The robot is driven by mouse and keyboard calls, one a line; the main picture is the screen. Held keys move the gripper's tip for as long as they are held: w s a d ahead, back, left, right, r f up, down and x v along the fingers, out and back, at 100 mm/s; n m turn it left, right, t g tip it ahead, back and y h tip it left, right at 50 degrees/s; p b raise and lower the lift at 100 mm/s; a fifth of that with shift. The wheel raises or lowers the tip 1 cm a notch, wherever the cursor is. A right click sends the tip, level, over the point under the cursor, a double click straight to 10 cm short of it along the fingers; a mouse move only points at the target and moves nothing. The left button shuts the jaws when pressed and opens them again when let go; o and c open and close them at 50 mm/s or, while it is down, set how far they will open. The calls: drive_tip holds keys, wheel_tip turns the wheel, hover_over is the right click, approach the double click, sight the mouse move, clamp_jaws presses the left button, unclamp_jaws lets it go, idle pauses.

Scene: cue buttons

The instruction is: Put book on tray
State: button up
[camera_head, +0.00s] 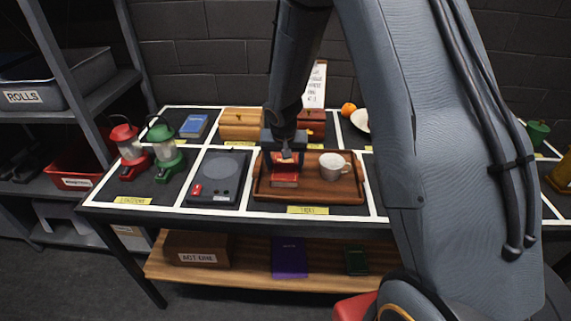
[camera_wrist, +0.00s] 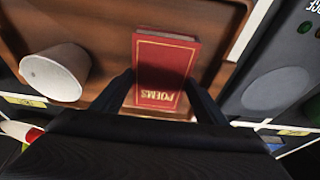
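The red book (camera_head: 285,180), marked POEMS, lies on the brown wooden tray (camera_head: 340,191), left of the white mug (camera_head: 334,166). The tray carries a yellow label at its front. My gripper (camera_head: 286,168) points down over the book, with its fingers apart. In the wrist view, the book (camera_wrist: 163,66) shows between the two dark fingers (camera_wrist: 162,80), one along each side. I see no clear grip on it. The mug (camera_wrist: 56,72) stands at the left in that view, on the bare tray (camera_wrist: 105,50).
A dark scale-like plate (camera_head: 218,178) is left of the tray. Red and green lanterns (camera_head: 165,152) and a blue book (camera_head: 193,126) stand farther left. Wooden boxes (camera_head: 241,123) are behind. A shelf (camera_head: 225,269) below holds a purple book (camera_head: 289,258). My arm hides the right side.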

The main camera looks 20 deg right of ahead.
drive_tip(key=o, duration=0.4)
drive_tip(key=shift+o, duration=0.2)
drive_tip(key=shift+r, duration=0.15)
drive_tip(key=shift+r, duration=0.3)
drive_tip(key=b+v, duration=0.2)
drive_tip(key=v, duration=0.9)
drive_tip(key=s+d+n+g+y, duration=0.1)
drive_tip(key=s+d+n+g, duration=0.1)
drive_tip(key=s, duration=2)
drive_tip(key=shift+f+n, duration=0.2)
drive_tip(key=shift+n, duration=0.6)
drive_tip(key=shift+d, duration=0.15)
